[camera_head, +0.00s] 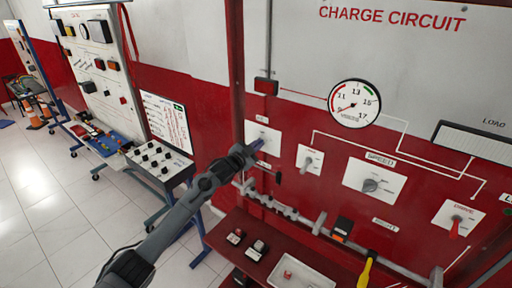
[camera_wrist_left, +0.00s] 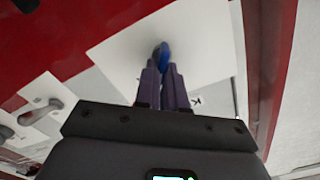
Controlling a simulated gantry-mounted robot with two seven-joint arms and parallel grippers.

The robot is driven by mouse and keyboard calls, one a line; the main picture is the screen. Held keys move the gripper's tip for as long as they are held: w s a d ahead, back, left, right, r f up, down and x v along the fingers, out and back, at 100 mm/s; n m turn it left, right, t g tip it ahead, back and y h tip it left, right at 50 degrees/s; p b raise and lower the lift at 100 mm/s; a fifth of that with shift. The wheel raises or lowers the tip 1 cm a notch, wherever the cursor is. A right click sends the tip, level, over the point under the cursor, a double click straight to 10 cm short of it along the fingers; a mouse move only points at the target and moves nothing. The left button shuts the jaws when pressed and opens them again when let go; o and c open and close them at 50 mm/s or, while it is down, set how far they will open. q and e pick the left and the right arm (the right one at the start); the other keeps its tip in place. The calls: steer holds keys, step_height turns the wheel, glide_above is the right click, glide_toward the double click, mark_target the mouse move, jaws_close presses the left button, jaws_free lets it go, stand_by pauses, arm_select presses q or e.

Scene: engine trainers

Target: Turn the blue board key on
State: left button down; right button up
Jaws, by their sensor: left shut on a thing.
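The blue key (camera_wrist_left: 162,53) stands out from a white plate (camera_wrist_left: 115,52) on the red panel in the left wrist view. My left gripper (camera_wrist_left: 163,70) has its two purple fingers close together and shut on the key. In the head view my left gripper (camera_head: 257,144) reaches in front of the white key plate (camera_head: 268,134) at the left of the charge circuit board. The key itself is hidden or too small to make out there. My right gripper is not in view.
To the right on the board are a small grey knob (camera_head: 309,162), a speed knob (camera_head: 370,186), a red lever (camera_head: 455,226) and a round volt gauge (camera_head: 354,103). A red shelf (camera_head: 238,262) with a white tray (camera_head: 322,279) lies below. Another trainer board (camera_head: 97,62) stands left.

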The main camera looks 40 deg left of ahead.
arm_select(q)
steer(key=m+b, duration=0.1)
steer(key=m, duration=0.3)
steer(key=shift+d+f+m, duration=0.1)
steer(key=shift+f+m, duration=0.05)
steer(key=shift+m, duration=0.15)
stand_by(0.5)
steer(key=c, duration=1.2)
jaws_free()
steer(key=shift+s, duration=0.1)
steer(key=shift+s+d+b, duration=0.2)
steer(key=shift+s+b, duration=0.25)
steer(key=shift+s, duration=4.85)
